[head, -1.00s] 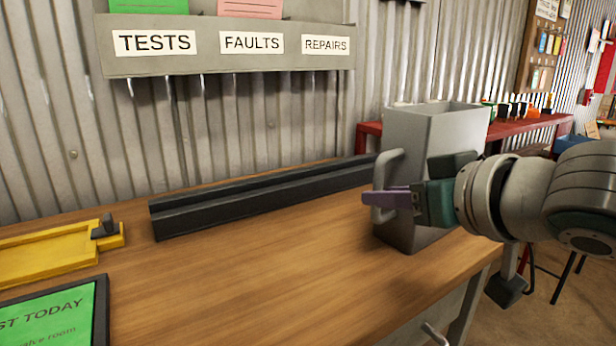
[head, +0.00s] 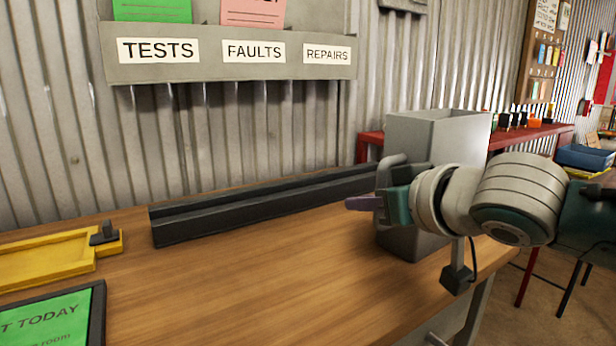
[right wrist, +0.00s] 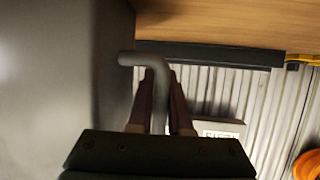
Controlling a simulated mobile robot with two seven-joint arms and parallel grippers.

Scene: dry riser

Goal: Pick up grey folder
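No thing that is plainly a folder shows. A tall grey open-topped container (head: 432,133) with a bent grey handle stands upright at the right end of the wooden bench. My right gripper (head: 362,204) is at its handle side, with purple fingers pointing left. In the right wrist view the fingers (right wrist: 161,80) lie on either side of the grey handle (right wrist: 135,59), close to it. Whether they press on it cannot be told. The container's wall (right wrist: 55,75) fills the left of that view. My left gripper is not in view.
A long dark channel (head: 260,212) lies along the back of the wooden bench (head: 270,270). A yellow tray (head: 45,262) and a dark-framed green sign (head: 50,322) are at left. A labelled wall rack (head: 230,68) hangs above. The bench's middle is clear.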

